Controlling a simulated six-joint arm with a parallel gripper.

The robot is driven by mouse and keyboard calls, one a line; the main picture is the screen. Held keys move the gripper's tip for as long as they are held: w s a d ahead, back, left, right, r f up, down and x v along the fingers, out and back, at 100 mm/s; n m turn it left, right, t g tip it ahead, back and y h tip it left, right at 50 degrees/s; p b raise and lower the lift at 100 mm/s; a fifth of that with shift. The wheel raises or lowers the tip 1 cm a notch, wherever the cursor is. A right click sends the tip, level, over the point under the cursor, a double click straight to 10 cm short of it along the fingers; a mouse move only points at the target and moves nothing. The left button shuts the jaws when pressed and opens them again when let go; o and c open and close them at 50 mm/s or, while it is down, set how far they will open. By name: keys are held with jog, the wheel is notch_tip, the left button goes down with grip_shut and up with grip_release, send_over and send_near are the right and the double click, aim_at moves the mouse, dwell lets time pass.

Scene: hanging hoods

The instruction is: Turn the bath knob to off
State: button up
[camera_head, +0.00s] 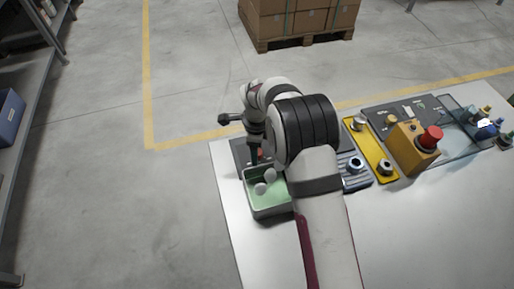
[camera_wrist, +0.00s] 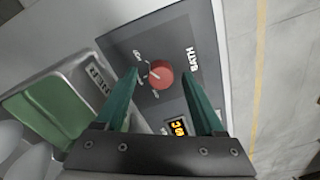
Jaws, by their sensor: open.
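The bath knob (camera_wrist: 161,75) is a round red knob with a pale pointer line, on a dark grey panel (camera_wrist: 207,37) lettered BATH, in the wrist view. Small marks stand around it, too small to read surely. My gripper (camera_wrist: 162,82) is open, its two green fingers on either side of the knob; I cannot tell whether they touch it. A small display (camera_wrist: 177,129) with orange digits sits below the knob. In the head view my arm hides most of the panel (camera_head: 239,152), and my gripper (camera_head: 256,158) is over it.
A green-lined metal bath (camera_head: 268,208) with pale egg-like shapes adjoins the panel. To the right on the table (camera_head: 420,230) stand a yellow plate with knobs (camera_head: 372,150) and an orange box with a red button (camera_head: 405,148). The front right of the table is clear.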

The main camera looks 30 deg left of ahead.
jog(key=shift+f, duration=0.15)
grip_shut()
dwell(0.4)
